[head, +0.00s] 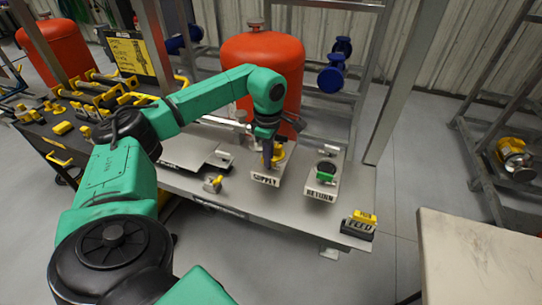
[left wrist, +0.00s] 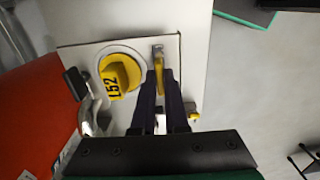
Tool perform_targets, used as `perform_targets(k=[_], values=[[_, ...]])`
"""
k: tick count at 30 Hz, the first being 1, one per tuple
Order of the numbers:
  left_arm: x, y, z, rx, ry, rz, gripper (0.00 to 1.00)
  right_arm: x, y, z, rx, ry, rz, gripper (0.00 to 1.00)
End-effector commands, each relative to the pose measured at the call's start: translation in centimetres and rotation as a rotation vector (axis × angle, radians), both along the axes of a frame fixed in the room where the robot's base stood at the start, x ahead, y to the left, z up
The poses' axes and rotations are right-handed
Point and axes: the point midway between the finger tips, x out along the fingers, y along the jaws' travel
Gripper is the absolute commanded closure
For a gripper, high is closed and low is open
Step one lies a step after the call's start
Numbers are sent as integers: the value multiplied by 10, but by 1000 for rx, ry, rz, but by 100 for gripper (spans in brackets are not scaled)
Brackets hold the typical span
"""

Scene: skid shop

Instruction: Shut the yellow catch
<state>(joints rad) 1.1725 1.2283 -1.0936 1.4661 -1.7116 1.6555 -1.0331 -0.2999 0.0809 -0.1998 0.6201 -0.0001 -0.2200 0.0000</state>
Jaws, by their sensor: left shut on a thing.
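The yellow catch (left wrist: 159,74) is a narrow yellow lever on a grey metal bracket, beside a round yellow cap (left wrist: 118,76) marked with black characters. In the left wrist view my left gripper (left wrist: 161,82) is shut on the catch, its dark fingers covering part of it. In the head view my left gripper (head: 268,160) reaches down at the block labelled SUPPLY (head: 265,180). The yellow cap (head: 280,153) shows partly behind the fingers, and the catch itself is hard to make out there. My right gripper is in neither view.
A block labelled RETURN (head: 320,194) with a green round part stands to the right of SUPPLY. A FEED block (head: 358,230) with a yellow top is at the bench's right corner. A red tank (head: 292,58) and a grey post (head: 398,85) stand behind. A small yellow-handled fitting (head: 213,184) is at left.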

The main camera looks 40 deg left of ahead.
Motion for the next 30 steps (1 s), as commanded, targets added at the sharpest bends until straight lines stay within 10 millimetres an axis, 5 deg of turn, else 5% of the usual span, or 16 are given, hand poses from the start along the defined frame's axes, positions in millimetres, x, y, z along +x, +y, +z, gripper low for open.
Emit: perform_targets(k=[14, 22, 30], values=[[0, 0, 0, 0, 0, 2, 100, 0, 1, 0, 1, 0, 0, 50], [-1, 0, 1, 0, 2, 269, 100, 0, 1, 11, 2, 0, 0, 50], [0, 0, 0, 0, 0, 303, 100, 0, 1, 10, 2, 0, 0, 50]])
